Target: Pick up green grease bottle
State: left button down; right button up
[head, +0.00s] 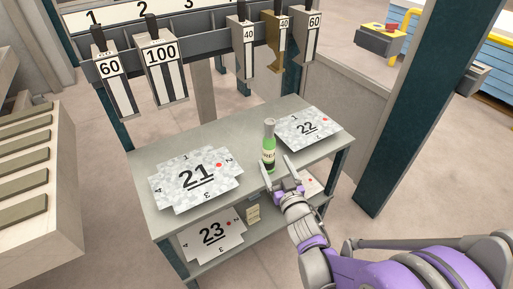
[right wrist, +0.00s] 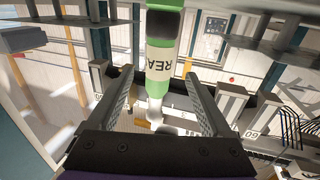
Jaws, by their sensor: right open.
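The green grease bottle (head: 268,157) stands upright on the top of the grey table, between two marked sheets. It has a light cap and a pale label. My right gripper (head: 276,165) is open at the front of the bottle, with its fingers pointing at it. In the right wrist view the bottle (right wrist: 163,50) appears upside down, in line with the gap between the open fingers (right wrist: 162,100). I cannot tell whether the fingertips are on either side of it or just short of it. My left gripper is not in view.
The sheet marked 21 (head: 196,178) lies left of the bottle and the sheet marked 22 (head: 306,128) lies right. The sheet marked 23 (head: 212,235) is on the lower shelf. Numbered tools (head: 162,72) hang from a rack behind. A dark post (head: 416,100) stands right of the table.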

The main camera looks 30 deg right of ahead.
aim_at(265, 142)
jog(key=w, duration=0.3)
jog(key=w+d, duration=0.1)
jog(key=w, duration=0.2)
jog(key=w+d, duration=0.1)
jog(key=w, duration=0.2)
jog(key=shift+w+r, duration=0.2)
jog(key=shift+w, duration=0.2)
grip_shut()
